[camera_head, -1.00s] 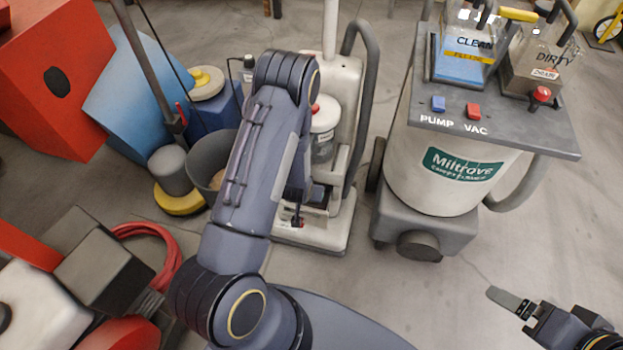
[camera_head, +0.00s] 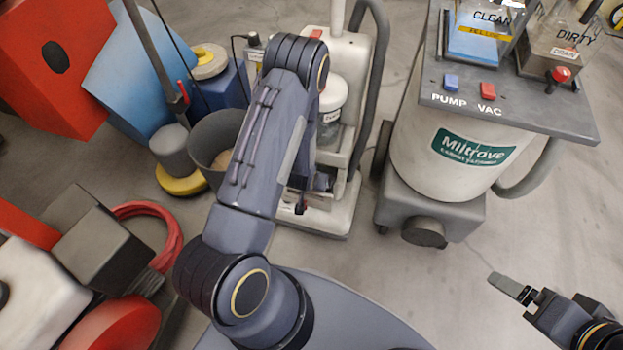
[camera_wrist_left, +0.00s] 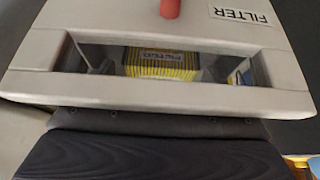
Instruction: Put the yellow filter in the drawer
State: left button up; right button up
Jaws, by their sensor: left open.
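In the left wrist view a pale grey housing (camera_wrist_left: 160,95) carries an upside-down FILTER label (camera_wrist_left: 240,15) and a red peg or knob (camera_wrist_left: 170,8). Through its long opening the yellow filter (camera_wrist_left: 160,62) shows, with dark stripes and a printed label. In the head view my left arm reaches to the white upright machine (camera_head: 345,215) and covers much of its lower front. My left gripper (camera_head: 318,183) is open, mostly hidden behind the arm, close to that machine. Whether it touches anything cannot be told. My right gripper (camera_head: 520,291) is at the lower right, over bare floor.
A round grey tank machine (camera_head: 450,150) marked Miltrove stands to the right. A grey bucket (camera_head: 205,145), a blue block (camera_head: 135,75), a red box (camera_head: 45,60) and a coiled red hose (camera_head: 165,235) crowd the left. The floor at lower right is clear.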

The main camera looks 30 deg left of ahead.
pick_arm(q)
jog(key=shift+r+p, duration=0.3)
jog(key=p+v, duration=0.3)
jog(key=v, duration=0.8)
jog(key=shift+s+r+p, duration=0.1)
jog(key=shift+r+p, duration=0.05)
jog(key=shift+p, duration=0.15)
jog(key=shift+r, duration=0.25)
notch_tip(320, 180, up, 12)
jog(key=d+n+h, duration=0.1)
jog(key=d+h, duration=0.1)
jog(key=s+d+r+m+h, duration=0.2)
jog(key=s+d+r+h, duration=0.1)
jog(key=s+r, duration=1.3)
jog(key=shift+s+d+r, duration=0.35)
jog(key=shift+d+r, duration=0.15)
jog(key=shift+r, duration=0.25)
jog(key=shift+r, duration=0.1)
